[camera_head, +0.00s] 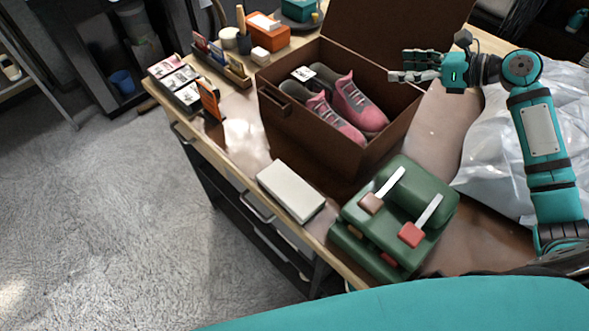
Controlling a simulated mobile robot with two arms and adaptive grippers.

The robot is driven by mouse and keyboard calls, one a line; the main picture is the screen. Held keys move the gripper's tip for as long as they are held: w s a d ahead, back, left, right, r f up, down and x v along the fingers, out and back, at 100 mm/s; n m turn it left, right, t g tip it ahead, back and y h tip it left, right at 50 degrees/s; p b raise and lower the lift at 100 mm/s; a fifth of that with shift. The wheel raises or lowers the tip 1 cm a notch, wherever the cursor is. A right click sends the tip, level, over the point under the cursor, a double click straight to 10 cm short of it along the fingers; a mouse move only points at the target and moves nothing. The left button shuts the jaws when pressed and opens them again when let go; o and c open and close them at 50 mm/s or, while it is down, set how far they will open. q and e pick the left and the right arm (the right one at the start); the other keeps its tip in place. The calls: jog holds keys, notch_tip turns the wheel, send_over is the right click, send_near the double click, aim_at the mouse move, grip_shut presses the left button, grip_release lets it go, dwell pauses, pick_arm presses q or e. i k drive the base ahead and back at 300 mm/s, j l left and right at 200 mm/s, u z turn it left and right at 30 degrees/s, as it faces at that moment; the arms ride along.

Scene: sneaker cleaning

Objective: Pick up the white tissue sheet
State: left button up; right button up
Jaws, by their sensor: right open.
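A large crumpled white sheet (485,150), which looks like the tissue sheet, lies on the right side of the table. My right arm crosses in front of part of it. My right gripper (398,66) is open, with its fingers pointing left. It appears in front of the raised lid and over the right back part of the brown shoebox (291,119). Nothing shows between its fingers, and its exact height is unclear. My left gripper is not in view.
Two pink and grey sneakers (352,101) lie in the open shoebox. A white block (290,191) sits near the table's front edge, beside a green case (423,200) with red-brown latches. Small card holders (178,82) and an orange box (268,30) stand at the back left.

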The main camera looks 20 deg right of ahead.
aim_at(300, 200)
jog(key=k+j, duration=1.65)
